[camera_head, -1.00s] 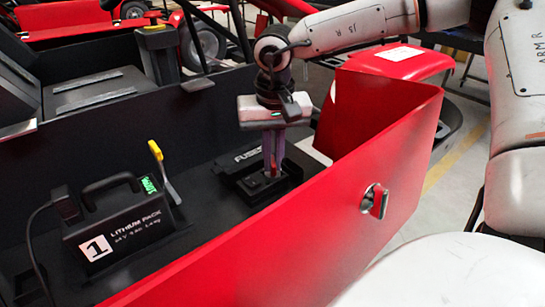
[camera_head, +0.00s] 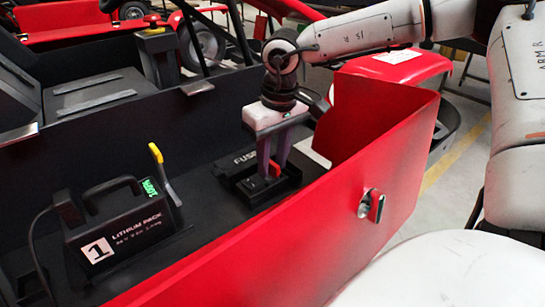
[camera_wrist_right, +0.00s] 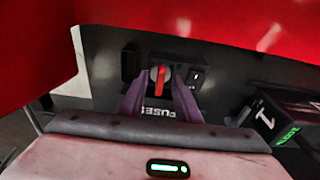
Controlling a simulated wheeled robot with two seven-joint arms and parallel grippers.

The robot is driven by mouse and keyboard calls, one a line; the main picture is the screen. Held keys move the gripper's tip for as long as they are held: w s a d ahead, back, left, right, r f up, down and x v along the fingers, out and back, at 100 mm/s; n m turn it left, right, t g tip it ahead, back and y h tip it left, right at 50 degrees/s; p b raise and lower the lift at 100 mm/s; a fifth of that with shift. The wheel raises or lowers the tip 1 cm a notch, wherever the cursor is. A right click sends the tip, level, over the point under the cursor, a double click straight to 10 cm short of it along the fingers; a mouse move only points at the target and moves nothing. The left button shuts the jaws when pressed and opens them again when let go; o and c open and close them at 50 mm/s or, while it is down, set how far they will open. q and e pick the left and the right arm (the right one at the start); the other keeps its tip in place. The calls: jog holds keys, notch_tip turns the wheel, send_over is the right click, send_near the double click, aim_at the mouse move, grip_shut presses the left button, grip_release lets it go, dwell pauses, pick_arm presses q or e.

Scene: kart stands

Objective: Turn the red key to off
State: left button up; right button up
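The red key (camera_head: 275,168) sits in the black fuse box (camera_head: 248,189) on the kart's floor. In the right wrist view the key (camera_wrist_right: 159,84) is a narrow red bar on a pale round base, pointing up and down the picture. My right gripper (camera_head: 272,172) is over the box with its purple fingers apart. In the wrist view the fingers (camera_wrist_right: 159,76) stand on either side of the key, with gaps visible; I cannot tell how deep they reach. My left gripper is not in view.
A black lithium pack (camera_head: 118,232) marked 1 stands to the left, with a yellow-handled lever (camera_head: 157,155) beside it. The red side panel (camera_head: 300,235) rises close in front of the box and carries another red-handled fitting (camera_head: 376,207). A dark switch (camera_wrist_right: 196,77) sits beside the key.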

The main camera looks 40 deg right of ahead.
aim_at(276, 165)
notch_tip(276, 165, up, 10)
jog(key=s, duration=0.1)
jog(key=shift+s, duration=0.15)
dwell(0.5)
